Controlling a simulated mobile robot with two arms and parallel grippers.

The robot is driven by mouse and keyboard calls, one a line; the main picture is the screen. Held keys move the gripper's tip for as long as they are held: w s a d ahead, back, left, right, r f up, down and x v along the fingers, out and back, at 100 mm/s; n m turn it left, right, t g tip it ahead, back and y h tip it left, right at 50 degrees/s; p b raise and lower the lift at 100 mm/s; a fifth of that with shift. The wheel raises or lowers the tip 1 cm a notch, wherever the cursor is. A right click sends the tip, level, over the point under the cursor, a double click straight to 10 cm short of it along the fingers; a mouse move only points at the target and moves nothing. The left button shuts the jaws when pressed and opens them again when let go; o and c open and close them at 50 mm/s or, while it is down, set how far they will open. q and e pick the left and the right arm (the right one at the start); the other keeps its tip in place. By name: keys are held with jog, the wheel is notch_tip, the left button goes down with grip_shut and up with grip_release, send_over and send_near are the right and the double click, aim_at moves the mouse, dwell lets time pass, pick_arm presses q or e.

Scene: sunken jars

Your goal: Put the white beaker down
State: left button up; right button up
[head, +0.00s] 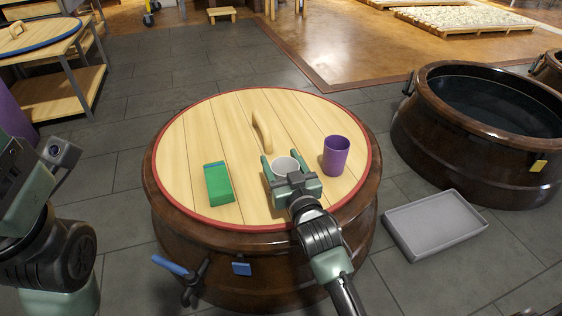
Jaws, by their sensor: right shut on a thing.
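The white beaker (285,165) is at the front right part of a round wooden lid (196,140) with a red rim. My right gripper (283,167) is shut on the beaker, with one green finger on each side of it. The beaker looks upright; its lower part is hidden by the gripper, so I cannot tell whether it touches the lid. My left arm shows at the left edge, but its fingers cannot be made out.
A purple cup (336,156) stands just right of the beaker. A green block (218,183) lies to the left, and a wooden handle (262,121) rises behind. A grey tray (434,224) lies on the floor beside an open jar (480,135). The lid's left part is clear.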

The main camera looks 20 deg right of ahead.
jog(key=o, duration=1.6)
